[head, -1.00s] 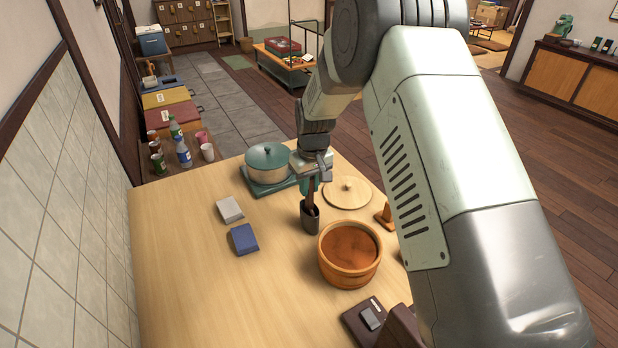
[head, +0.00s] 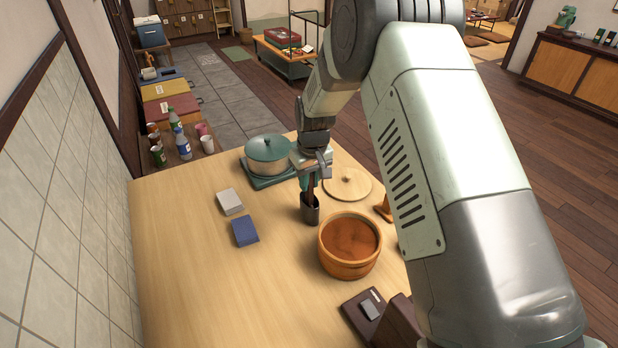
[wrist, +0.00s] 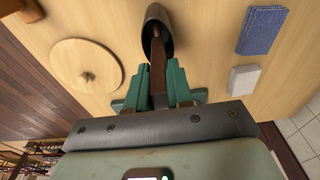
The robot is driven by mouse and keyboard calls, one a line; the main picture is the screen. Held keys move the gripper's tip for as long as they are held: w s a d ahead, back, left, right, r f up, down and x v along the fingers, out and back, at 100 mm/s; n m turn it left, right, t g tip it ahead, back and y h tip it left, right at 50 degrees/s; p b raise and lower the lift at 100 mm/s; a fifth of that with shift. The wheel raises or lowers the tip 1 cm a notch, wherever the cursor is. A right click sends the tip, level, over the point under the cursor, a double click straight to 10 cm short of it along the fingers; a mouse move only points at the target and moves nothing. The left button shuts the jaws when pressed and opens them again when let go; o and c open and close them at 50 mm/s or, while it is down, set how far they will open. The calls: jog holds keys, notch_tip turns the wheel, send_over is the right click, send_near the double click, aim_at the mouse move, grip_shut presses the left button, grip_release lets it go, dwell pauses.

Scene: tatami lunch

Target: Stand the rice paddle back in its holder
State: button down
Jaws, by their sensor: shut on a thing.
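The rice paddle (wrist: 157,65) is a dark brown flat stick, held between the green fingers of my gripper (wrist: 160,92) in the wrist view. Its far end is inside the mouth of the dark cup-shaped holder (wrist: 157,20). In the head view the holder (head: 310,210) stands upright on the table, and my gripper (head: 310,180) is just above it, shut on the paddle. The paddle (head: 309,191) looks close to upright there. How deep it sits, and whether it touches the bottom, is hidden.
A wooden rice tub (head: 349,262) stands in front of the holder and a round wooden lid (head: 347,184) lies to its right. A green pot (head: 267,155) is behind left. White (head: 230,201) and blue (head: 244,231) blocks lie left. The table's front left is clear.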

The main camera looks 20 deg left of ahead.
jog(key=shift+c, duration=1.9)
grip_release()
jog(key=shift+r, duration=0.1)
jog(key=shift+r, duration=3.45)
